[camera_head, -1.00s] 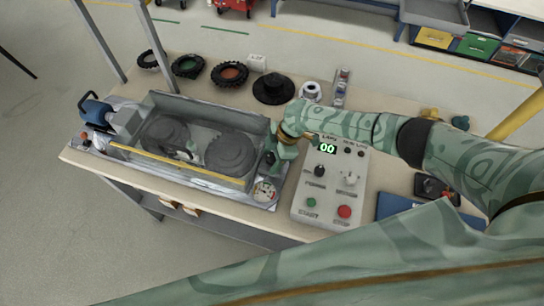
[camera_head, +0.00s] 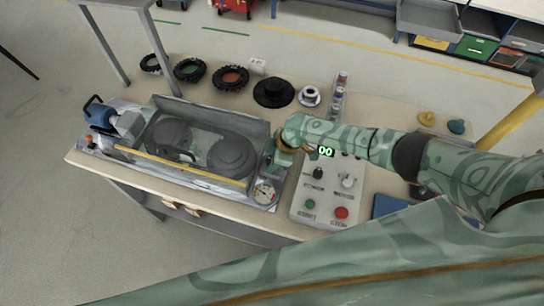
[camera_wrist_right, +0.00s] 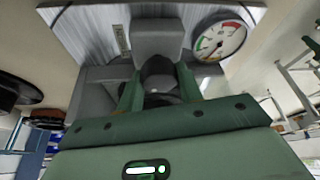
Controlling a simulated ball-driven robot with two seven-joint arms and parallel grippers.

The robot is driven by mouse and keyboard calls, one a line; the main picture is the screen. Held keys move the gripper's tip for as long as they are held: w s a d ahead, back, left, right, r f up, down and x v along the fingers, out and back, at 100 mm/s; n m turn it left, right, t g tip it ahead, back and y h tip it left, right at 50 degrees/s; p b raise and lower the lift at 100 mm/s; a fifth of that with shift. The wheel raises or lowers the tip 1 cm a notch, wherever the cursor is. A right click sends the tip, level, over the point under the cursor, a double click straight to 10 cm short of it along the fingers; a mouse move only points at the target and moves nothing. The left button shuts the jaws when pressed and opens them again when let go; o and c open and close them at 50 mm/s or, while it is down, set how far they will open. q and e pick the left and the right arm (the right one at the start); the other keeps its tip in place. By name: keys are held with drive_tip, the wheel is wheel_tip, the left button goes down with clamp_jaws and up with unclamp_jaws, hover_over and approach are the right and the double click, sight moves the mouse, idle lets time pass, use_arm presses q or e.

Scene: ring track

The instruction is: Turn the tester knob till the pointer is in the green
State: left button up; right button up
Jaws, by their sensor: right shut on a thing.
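The tester (camera_head: 215,116) is a grey box with two round dark drums, on the near left of the bench. Its dial (camera_head: 264,192) is at its right front corner; the dial also shows in the right wrist view (camera_wrist_right: 220,41), with red and green bands. In the head view my right gripper (camera_head: 275,160) hides most of the knob. My left gripper is out of view.
A control box (camera_head: 325,200) with a lit display, a green and a red button stands just right of the tester. Several wheels (camera_head: 231,77) and a black hat-shaped part (camera_head: 273,91) lie behind. A blue motor (camera_head: 100,114) sits at the tester's left end.

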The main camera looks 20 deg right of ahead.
drive_tip(key=m+t+p, duration=0.1)
drive_tip(key=m+p, duration=0.1)
drive_tip(key=m, duration=0.1)
drive_tip(key=m+t+h+p, duration=0.1)
drive_tip(key=m+p, duration=0.2)
drive_tip(key=shift+r+h, duration=0.15)
drive_tip(key=shift+h, duration=0.15)
drive_tip(key=m+h+p, duration=0.1)
drive_tip(key=m+p, duration=0.1)
drive_tip(key=m, duration=0.2)
drive_tip(key=shift+t+p, duration=0.3)
drive_tip(key=shift+t, duration=0.1)
drive_tip(key=shift+f+m+h, duration=0.2)
drive_tip(key=shift+m+h, duration=0.1)
drive_tip(key=shift+m, duration=0.1)
drive_tip(key=o, duration=1)
drive_tip(key=shift+r, duration=0.1)
